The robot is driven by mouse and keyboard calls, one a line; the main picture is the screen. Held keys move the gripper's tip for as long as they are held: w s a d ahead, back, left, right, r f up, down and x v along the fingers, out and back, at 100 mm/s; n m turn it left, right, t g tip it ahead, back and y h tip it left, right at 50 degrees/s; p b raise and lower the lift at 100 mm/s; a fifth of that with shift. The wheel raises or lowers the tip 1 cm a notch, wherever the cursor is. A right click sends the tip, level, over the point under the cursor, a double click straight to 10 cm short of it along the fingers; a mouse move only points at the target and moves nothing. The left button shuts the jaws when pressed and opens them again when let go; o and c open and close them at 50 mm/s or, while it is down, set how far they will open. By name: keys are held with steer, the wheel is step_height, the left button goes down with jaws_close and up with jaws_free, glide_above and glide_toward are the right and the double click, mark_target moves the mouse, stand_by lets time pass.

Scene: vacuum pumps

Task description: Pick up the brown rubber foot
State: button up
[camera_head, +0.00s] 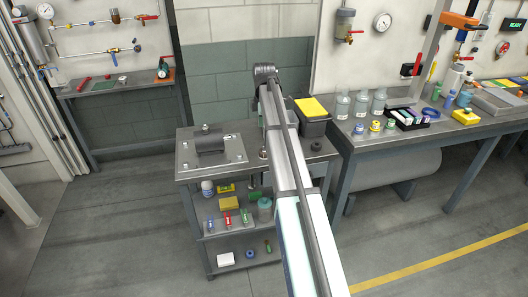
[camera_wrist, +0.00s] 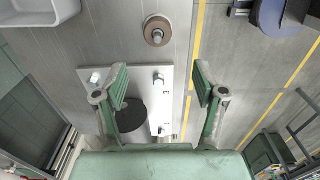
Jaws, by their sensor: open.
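In the head view my arm hides the gripper.
The light metal plate (camera_wrist: 170,82) with studs and a dark cylinder (camera_wrist: 131,116) lies under the gripper. A grey bin (camera_wrist: 40,8) stands at the upper left. The bench edge runs just right of the foot. In the head view the bin has a yellow top (camera_head: 312,108).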

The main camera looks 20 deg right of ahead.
mark_target(264, 150)
steer(key=shift+w+d+f+p, duration=0.1)
steer(key=shift+f+p, duration=1.55)
steer(key=shift+f, duration=3.75)
steer(key=c, duration=1.2)
